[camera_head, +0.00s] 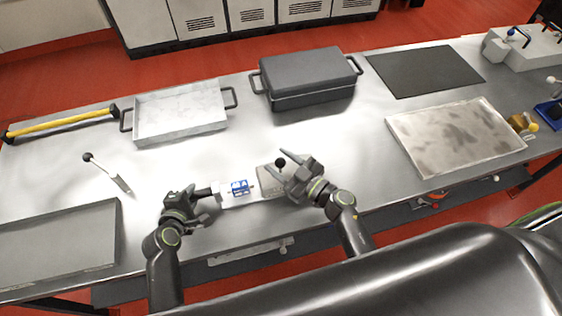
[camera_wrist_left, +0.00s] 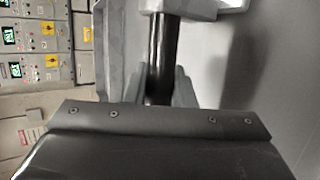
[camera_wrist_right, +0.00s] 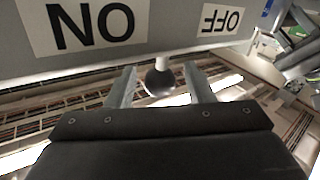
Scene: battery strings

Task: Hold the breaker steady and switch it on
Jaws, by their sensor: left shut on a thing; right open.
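The breaker (camera_head: 228,200) is a pale box with a blue-and-white label near the table's front edge. In the right wrist view its grey face (camera_wrist_right: 165,30) carries ON and OFF labels. My left gripper (camera_head: 208,192) is shut on the breaker's black side handle (camera_wrist_left: 160,60). The breaker's lever ends in a black ball knob (camera_wrist_right: 159,82), seen in the head view (camera_head: 280,162) too. My right gripper (camera_wrist_right: 162,90) is open, with a finger on either side of the knob. I cannot tell whether either finger touches it.
A grey tray (camera_head: 112,225) lies at left, with a loose black-knobbed lever (camera_head: 122,184) beyond it. A white tray (camera_head: 139,127), a lidded dark case (camera_head: 310,75) and a black mat (camera_head: 425,70) are at the back. A stained tray (camera_head: 455,135) is at right.

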